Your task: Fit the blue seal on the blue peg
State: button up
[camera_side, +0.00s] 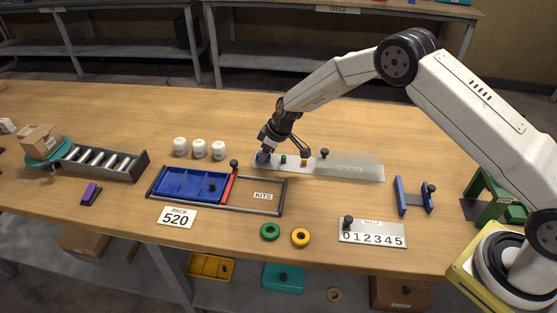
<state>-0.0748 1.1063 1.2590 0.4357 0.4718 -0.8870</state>
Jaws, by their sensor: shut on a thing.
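A pale metal strip (345,167) lies in the middle of the table with a green peg (283,159) and an orange peg (304,162) standing on it. My gripper (264,154) is at the strip's left end, pointing down, and is shut on the blue seal (261,157). Only a small patch of blue shows at the fingertips. The blue peg is not clearly seen apart from it. I cannot tell whether the seal is around the peg or just above it.
A green ring (270,231) and a yellow ring (300,237) lie in front. A framed tray with a blue panel (185,184) is front left. White jars (199,148) stand behind it. A black knob (324,153) stands on the strip. A blue bracket (400,196) is at right.

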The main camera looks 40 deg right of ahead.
jog(key=shift+f, duration=0.3)
dwell(0.6)
jog(key=o, duration=1.3)
jog(key=shift+r, duration=0.15)
jog(key=shift+r, duration=2.6)
jog(key=shift+r, duration=0.1)
